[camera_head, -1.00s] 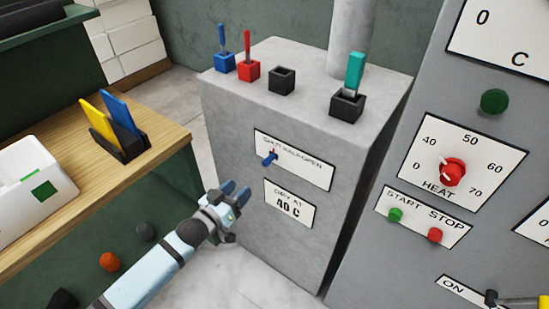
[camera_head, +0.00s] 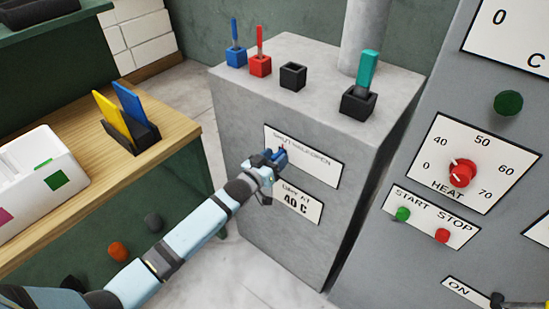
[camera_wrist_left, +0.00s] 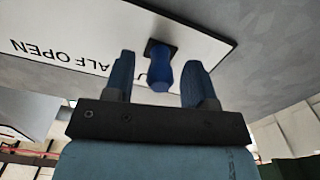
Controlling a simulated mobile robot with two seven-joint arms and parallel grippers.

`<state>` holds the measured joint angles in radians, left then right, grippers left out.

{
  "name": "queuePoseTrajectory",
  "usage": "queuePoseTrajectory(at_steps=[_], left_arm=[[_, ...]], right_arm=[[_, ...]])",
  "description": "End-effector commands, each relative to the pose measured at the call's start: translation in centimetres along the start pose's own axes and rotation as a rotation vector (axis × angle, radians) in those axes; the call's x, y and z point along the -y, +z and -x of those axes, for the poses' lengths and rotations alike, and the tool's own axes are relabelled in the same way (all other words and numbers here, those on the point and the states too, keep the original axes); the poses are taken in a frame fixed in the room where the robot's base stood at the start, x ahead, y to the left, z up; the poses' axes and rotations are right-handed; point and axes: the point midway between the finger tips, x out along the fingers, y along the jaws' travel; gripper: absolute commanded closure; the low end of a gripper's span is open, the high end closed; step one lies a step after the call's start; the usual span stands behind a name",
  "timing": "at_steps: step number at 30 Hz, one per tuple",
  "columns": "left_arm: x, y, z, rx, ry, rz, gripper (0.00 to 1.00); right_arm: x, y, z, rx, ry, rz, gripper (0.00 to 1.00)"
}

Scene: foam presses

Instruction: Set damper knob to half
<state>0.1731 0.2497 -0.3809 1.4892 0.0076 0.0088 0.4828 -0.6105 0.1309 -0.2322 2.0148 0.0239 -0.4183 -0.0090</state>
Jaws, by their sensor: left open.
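The damper knob is small and blue and sits on a white plate (camera_head: 325,172) lettered shut, half, open, on the front of the grey box. In the left wrist view the knob (camera_wrist_left: 159,70) stands between the two blue fingers, with a gap on each side. My left gripper (camera_head: 274,158) is open in front of the plate and largely covers the knob in the head view; it also shows in the left wrist view (camera_wrist_left: 160,85). I cannot tell the knob's exact setting. My right gripper is not in view.
A "dry at 40 C" plate (camera_head: 300,204) is just below. Blue, red and teal tags stand in holders on the box top (camera_head: 320,60), beside an empty black holder (camera_head: 292,75). A grey panel with a red heat knob (camera_head: 461,173) is at right, a wooden bench (camera_head: 90,120) at left.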

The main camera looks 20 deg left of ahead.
Motion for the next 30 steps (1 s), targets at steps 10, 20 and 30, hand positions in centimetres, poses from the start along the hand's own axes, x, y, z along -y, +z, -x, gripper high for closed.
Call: queuePoseTrajectory(at_steps=[10,20,30], left_arm=[[0.0,0.0,0.0,0.0,0.0,0.0,1.0],[-3.4,0.5,0.1,0.001,0.001,0.007,1.0],[-5.9,1.2,0.1,0.001,0.0,0.0,1.0]], right_arm=[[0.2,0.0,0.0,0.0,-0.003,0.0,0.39],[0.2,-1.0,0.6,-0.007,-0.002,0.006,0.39],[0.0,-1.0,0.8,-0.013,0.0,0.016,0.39]])
